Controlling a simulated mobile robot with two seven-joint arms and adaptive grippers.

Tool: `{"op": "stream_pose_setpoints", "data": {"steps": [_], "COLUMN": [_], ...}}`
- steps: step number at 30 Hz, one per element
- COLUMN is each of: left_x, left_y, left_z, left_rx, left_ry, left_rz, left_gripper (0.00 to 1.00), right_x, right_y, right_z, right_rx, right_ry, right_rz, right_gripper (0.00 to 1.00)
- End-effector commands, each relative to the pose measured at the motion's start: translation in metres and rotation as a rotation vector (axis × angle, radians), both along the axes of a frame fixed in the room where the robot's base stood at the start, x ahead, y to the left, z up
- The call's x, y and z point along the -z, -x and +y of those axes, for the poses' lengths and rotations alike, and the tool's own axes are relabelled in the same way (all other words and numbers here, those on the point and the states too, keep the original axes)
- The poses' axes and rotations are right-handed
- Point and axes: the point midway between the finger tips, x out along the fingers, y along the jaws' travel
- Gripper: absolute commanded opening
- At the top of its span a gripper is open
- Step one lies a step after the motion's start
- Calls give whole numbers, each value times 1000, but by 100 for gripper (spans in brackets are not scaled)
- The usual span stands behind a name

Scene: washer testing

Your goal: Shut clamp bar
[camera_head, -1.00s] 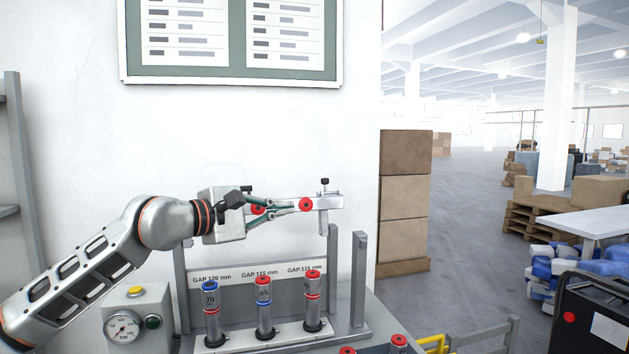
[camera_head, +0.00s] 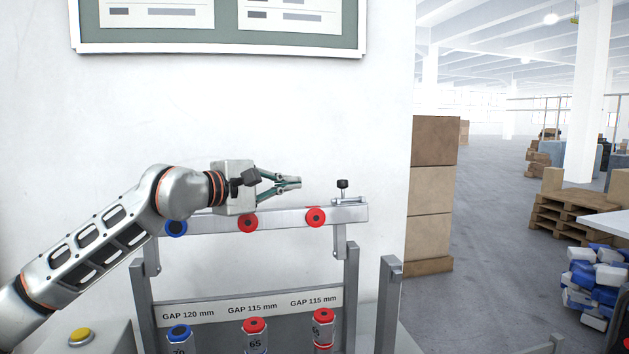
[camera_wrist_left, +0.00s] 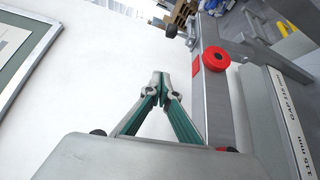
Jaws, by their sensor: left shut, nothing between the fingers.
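The clamp bar (camera_head: 282,219) is a grey horizontal bar raised above its frame, with a blue pad (camera_head: 176,228) and two red pads (camera_head: 248,222) on its face. A black-topped knob (camera_head: 342,185) stands at its right end. My left gripper (camera_head: 297,183) is shut and empty, with its fingers pointing right just above the bar in the head view. In the left wrist view, the closed fingertips (camera_wrist_left: 160,77) show beside the bar (camera_wrist_left: 219,105), with a gap in the picture. My arm hides part of the bar's left end. My right gripper is not in view.
Below the bar, a labelled plate (camera_head: 240,308) stands behind several cylinders, one blue-capped (camera_head: 179,333) and two red-capped. Grey posts (camera_head: 389,300) stand at the right. A yellow button (camera_head: 80,336) is at lower left. A white wall is behind; stacked boxes (camera_head: 432,195) stand farther right.

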Motion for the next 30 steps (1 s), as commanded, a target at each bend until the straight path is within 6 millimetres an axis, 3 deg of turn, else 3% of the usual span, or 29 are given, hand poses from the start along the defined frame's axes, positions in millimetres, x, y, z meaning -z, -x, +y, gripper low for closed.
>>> {"op": "stream_pose_setpoints", "data": {"steps": [9,21,30], "left_x": [3,9,4], "left_y": [-36,-73,-47], "left_z": [-34,-63,-77], "left_rx": [2,1,3], "left_ry": [2,2,1], "left_rz": [1,3,0], "left_gripper": [0,0,0], "right_x": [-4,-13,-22], "right_y": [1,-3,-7], "right_z": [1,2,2], "right_rx": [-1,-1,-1], "right_ry": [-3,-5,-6], "right_rz": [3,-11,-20], "right_gripper": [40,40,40]}}
